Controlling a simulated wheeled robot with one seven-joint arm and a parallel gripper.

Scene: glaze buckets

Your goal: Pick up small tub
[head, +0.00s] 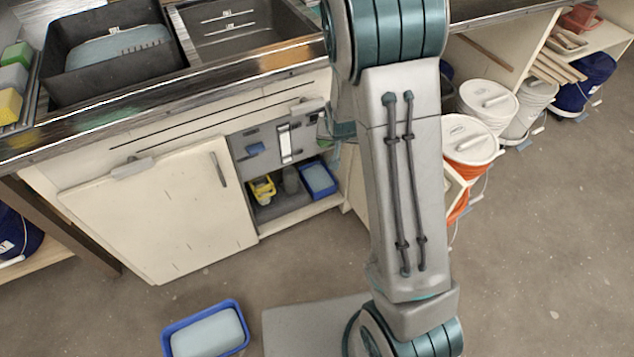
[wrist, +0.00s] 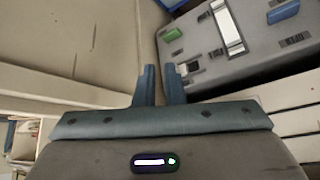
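Two blue-rimmed tubs with pale grey contents show in the head view, and I cannot tell which is the small tub. One tub (head: 319,179) sits inside the open cabinet bay under the sink; the other tub (head: 205,332) lies on the floor at the bottom. My gripper (wrist: 160,72) shows in the wrist view with its two fingers a little apart and nothing between them. Neither tub shows clearly in the wrist view. My arm hides part of the cabinet's right side in the head view.
The grey panel (wrist: 205,52) carries a white strip and a blue piece (wrist: 283,11). A yellow item (head: 262,189) sits in the bay left of the tub. A closed cabinet door (head: 165,215) stands left. Open floor lies in front.

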